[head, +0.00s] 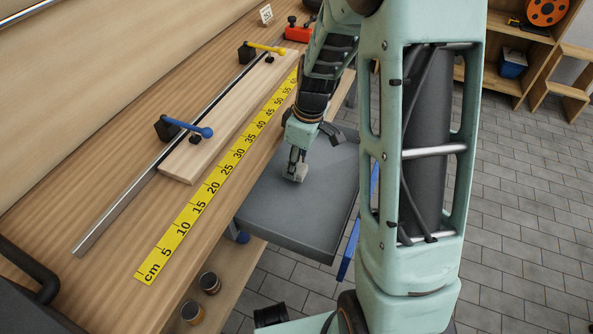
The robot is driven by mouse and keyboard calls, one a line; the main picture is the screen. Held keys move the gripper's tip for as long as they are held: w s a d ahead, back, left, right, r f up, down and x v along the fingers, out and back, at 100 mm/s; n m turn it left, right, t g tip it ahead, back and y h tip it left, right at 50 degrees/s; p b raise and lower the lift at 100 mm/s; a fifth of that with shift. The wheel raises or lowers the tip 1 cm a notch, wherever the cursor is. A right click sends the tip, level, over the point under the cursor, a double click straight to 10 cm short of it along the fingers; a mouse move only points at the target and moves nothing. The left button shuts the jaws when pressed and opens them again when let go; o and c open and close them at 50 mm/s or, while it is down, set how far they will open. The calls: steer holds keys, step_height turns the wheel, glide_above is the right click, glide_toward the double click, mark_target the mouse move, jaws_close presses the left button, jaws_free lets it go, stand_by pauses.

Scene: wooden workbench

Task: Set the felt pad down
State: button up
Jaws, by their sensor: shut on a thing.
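My gripper (295,166) points down over the grey tray (295,222), which sticks out beside the workbench. The gripper is shut on the felt pad (297,177), a small pale grey piece at its fingertips. The pad is over the left part of the tray. From this view I cannot tell whether it touches the tray floor or hangs a little above it. My arm hides the tray's back right part.
On the workbench (60,190), a yellow ruler (190,226) lies along a wooden board (225,130). A metal rail with a blue-handled clamp (185,128) and a yellow-handled clamp (262,48) lies behind. Two cans (210,283) stand on a lower shelf. The tray's front part is bare.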

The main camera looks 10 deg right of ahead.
mark_target(303, 169)
steer(key=shift+f, duration=0.75)
steer(key=shift+f+b, duration=0.25)
steer(key=shift+b, duration=0.15)
steer(key=o, duration=1.2)
steer(key=shift+c, duration=0.2)
steer(key=shift+r, duration=0.15)
step_height(303, 169, up, 12)
steer(key=s+d+p, duration=0.1)
steer(key=p, duration=0.2)
steer(key=shift+d, duration=0.2)
